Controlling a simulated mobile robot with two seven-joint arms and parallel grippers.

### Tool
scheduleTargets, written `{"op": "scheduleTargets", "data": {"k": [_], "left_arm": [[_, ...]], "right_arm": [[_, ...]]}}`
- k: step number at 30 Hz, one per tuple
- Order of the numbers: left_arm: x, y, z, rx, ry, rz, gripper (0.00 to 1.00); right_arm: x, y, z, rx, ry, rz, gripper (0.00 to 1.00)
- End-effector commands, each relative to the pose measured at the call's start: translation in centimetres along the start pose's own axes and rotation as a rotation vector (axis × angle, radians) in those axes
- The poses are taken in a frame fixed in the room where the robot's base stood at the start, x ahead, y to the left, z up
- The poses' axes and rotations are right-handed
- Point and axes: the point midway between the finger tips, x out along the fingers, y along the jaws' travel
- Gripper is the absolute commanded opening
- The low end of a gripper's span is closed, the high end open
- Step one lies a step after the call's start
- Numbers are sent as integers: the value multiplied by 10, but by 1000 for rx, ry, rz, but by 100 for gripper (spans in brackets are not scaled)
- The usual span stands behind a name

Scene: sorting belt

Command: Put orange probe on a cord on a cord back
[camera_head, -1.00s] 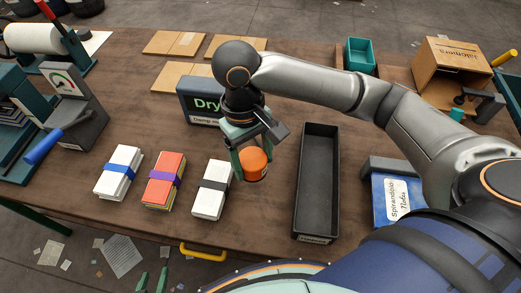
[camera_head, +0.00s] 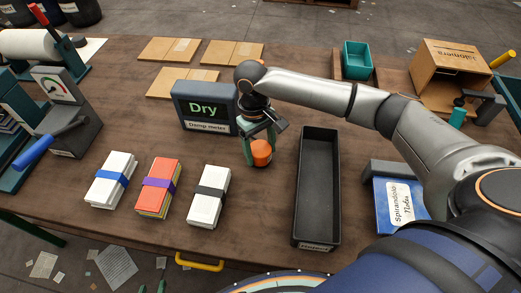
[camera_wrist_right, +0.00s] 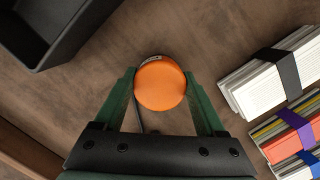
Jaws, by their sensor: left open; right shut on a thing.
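The orange probe (camera_head: 261,152) is a short round piece held in my right gripper (camera_head: 260,149), over the table just right of the damp meter. In the right wrist view the probe (camera_wrist_right: 160,83) sits between the green fingers of the right gripper (camera_wrist_right: 162,92), and a dark cord (camera_wrist_right: 137,112) runs down its left side. The damp meter (camera_head: 207,108) is a dark box whose screen reads "Dry". Any holder for the probe is not clearly seen. Only the green fingertips of my left gripper (camera_head: 152,287) show at the bottom edge, apart and empty.
Three banded paper bundles (camera_head: 158,187) lie left of a long black tray (camera_head: 318,235). Flat cardboard pieces (camera_head: 170,49) lie behind the meter. Bare table surrounds the probe in front.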

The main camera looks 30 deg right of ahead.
Motion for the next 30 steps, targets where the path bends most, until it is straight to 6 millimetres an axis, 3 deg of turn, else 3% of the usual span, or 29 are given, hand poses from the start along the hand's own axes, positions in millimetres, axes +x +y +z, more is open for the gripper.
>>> {"op": "scheduleTargets", "data": {"k": [11, 12, 18, 26, 30], "left_arm": [[-2, 0, -2, 0, 0, 0, 50], [-1, 0, -1, 0, 0, 0, 50], [-1, 0, -1, 0, 0, 0, 50], [0, 0, 0, 0, 0, 0, 50], [-1, 0, -1, 0, -1, 0, 50]], "right_arm": [[5, -1, -1, 0, 1, -1, 8], [6, -1, -1, 0, 1, -1, 76], [6, 0, -1, 0, 1, 0, 99], [5, 0, -1, 0, 2, 0, 100], [-7, 0, -1, 0, 3, -1, 100]]}}
